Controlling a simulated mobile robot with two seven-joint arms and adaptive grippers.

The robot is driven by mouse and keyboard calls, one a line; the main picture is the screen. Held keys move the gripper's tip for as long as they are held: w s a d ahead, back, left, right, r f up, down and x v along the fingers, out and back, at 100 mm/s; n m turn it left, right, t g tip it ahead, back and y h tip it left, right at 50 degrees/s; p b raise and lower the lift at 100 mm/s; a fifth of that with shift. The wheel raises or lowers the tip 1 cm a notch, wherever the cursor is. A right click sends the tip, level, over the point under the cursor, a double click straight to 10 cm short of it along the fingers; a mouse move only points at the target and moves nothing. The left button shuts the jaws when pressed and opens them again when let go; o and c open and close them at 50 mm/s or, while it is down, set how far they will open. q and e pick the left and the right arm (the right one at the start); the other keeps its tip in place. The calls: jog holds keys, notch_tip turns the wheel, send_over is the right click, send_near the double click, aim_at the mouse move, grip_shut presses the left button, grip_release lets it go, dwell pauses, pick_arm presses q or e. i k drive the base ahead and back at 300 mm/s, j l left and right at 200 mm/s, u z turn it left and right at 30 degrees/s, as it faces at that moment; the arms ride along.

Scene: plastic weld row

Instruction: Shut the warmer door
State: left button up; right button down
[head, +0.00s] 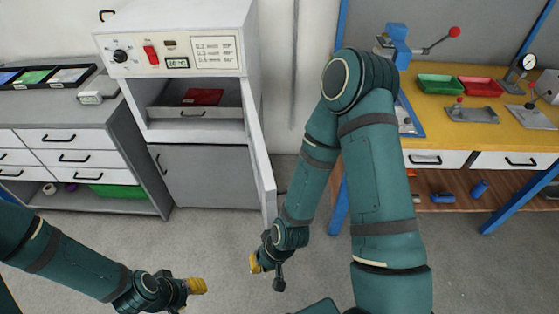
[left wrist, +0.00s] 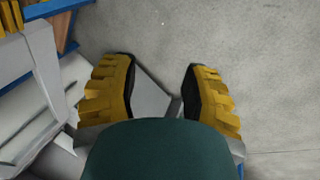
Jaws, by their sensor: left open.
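The warmer (head: 180,60) is a white cabinet with a control panel; its display reads about 36 °C. Its white door (head: 258,150) stands open, hinged at the right and swung out toward me, seen nearly edge-on. Inside, a red item lies in a grey tray (head: 195,112). My left gripper (head: 195,287) is low, left of the door and apart from it. In the left wrist view it is open, with nothing between its yellow pads (left wrist: 160,85). My right gripper (head: 264,268) is by the door's lower front end; its fingers are partly hidden, and I cannot tell whether it touches the door.
A grey drawer bench (head: 65,105) with display trays stands left of the warmer. A yellow-topped bench (head: 440,105) at the right carries a green bin (head: 440,86), a red bin (head: 480,87), a lever press and a gauge. The floor before the warmer is clear.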

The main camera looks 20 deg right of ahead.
aim_at(267, 193)
jog(key=l+u, duration=0.1)
jog(key=l, duration=0.6)
jog(key=k+l+u, duration=0.1)
jog(key=l, duration=0.55)
jog(key=k+u, duration=0.15)
jog(key=k, duration=0.2)
